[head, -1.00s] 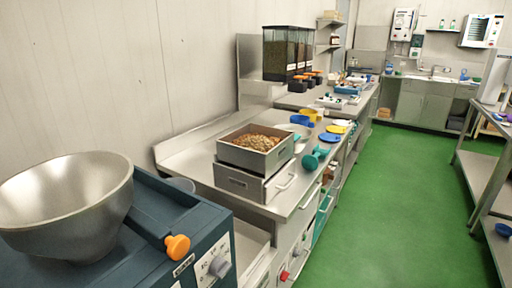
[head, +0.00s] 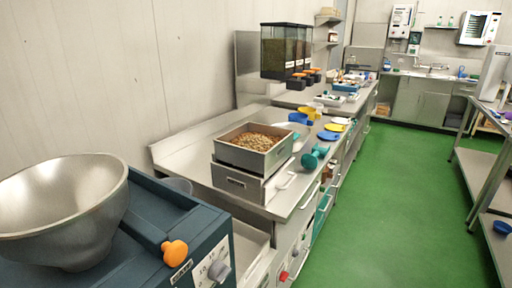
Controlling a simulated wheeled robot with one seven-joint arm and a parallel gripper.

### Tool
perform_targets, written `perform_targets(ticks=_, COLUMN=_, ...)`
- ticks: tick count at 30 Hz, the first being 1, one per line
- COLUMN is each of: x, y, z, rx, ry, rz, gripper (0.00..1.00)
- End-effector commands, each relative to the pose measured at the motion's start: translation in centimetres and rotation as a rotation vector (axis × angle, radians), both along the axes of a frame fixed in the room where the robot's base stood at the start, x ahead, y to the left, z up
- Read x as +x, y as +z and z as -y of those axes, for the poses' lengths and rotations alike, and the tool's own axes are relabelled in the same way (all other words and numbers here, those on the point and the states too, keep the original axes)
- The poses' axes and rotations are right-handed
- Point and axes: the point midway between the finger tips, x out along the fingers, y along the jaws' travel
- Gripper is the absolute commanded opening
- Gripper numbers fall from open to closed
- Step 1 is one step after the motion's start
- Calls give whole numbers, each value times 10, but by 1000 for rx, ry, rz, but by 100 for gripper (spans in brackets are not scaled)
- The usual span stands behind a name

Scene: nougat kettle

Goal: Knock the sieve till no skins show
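The sieve (head: 232,158) is a square metal box full of brown nuts (head: 258,138). It sits on top of a wider metal drawer-like box (head: 236,182) with a handle at its right, on the steel counter. The nuts look mixed brown and tan; at this size I cannot tell whether skins show among them. My gripper is not in the head view.
A steel bowl (head: 62,205) on a dark blue machine (head: 150,212) with an orange knob stands at the front left. A teal scoop-like tool (head: 312,157) lies right of the sieve. Dispensers (head: 288,48) stand behind. The green floor (head: 385,200) is open at right.

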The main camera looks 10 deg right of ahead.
Motion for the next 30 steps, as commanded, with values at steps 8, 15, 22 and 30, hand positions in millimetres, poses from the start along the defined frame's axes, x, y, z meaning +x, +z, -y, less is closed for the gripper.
perform_targets(ticks=8, x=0, y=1, z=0, rx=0, ry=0, rz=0, gripper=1)
perform_targets(ticks=15, x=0, y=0, z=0, rx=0, ry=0, rz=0, gripper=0)
perform_targets(ticks=22, x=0, y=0, z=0, rx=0, ry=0, rz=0, gripper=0)
perform_targets(ticks=30, x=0, y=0, z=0, rx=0, ry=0, rz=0, gripper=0)
